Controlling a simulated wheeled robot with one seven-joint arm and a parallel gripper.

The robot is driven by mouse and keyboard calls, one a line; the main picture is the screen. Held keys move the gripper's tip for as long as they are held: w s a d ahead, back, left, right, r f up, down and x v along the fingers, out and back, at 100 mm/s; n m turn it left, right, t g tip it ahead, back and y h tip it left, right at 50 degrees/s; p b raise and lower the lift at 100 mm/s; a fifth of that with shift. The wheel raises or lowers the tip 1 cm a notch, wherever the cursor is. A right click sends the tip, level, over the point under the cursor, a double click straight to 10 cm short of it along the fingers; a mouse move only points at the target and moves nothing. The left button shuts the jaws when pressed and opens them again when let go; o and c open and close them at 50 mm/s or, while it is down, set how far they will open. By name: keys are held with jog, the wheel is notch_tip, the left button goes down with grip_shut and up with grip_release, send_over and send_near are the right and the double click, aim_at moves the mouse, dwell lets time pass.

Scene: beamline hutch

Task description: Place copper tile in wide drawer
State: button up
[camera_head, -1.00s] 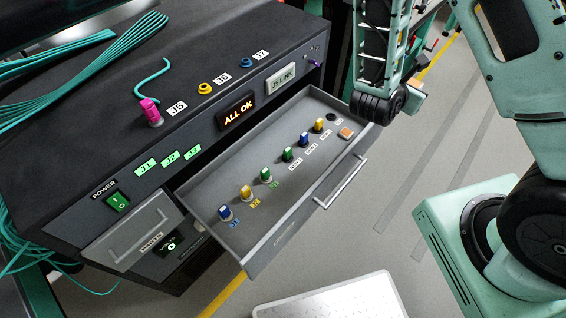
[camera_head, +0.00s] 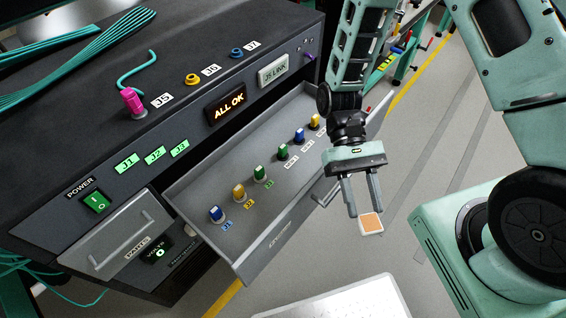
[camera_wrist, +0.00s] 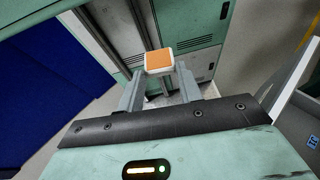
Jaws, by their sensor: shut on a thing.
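The copper tile (camera_head: 371,225) is a small square with an orange-copper face and a pale rim. My gripper (camera_head: 366,211) is shut on it, with the tile at the fingertips. The tile also shows between the fingers in the wrist view (camera_wrist: 159,61). The wide drawer (camera_head: 262,222) is the long grey drawer pulled out from the dark console. My gripper and the tile are to the right of the drawer's front, outside it in the picture. My arm hides the drawer's far right end and part of its handle.
Several coloured plugs (camera_head: 239,191) stand in a row on labelled spots in the drawer. A smaller parts drawer (camera_head: 118,236) is at the left. A light metal plate (camera_head: 335,302) is at the bottom. Floor (camera_head: 400,215) is open at the right.

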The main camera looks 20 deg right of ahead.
jog(key=w+a+m+t+y, duration=0.25)
jog(key=a+m+y, duration=0.2)
jog(key=a, duration=0.35)
jog(key=m+t+y+b, duration=0.4)
jog(key=m+y+b, duration=0.2)
jog(key=b, duration=0.5)
send_over(271, 208)
jog(key=shift+h, duration=0.25)
notch_tip(271, 208, down, 17)
jog(key=b, duration=0.4)
jog(key=shift+f, duration=0.15)
jog(key=shift+f, duration=0.1)
jog(key=o, duration=1)
jog(key=shift+c, duration=0.2)
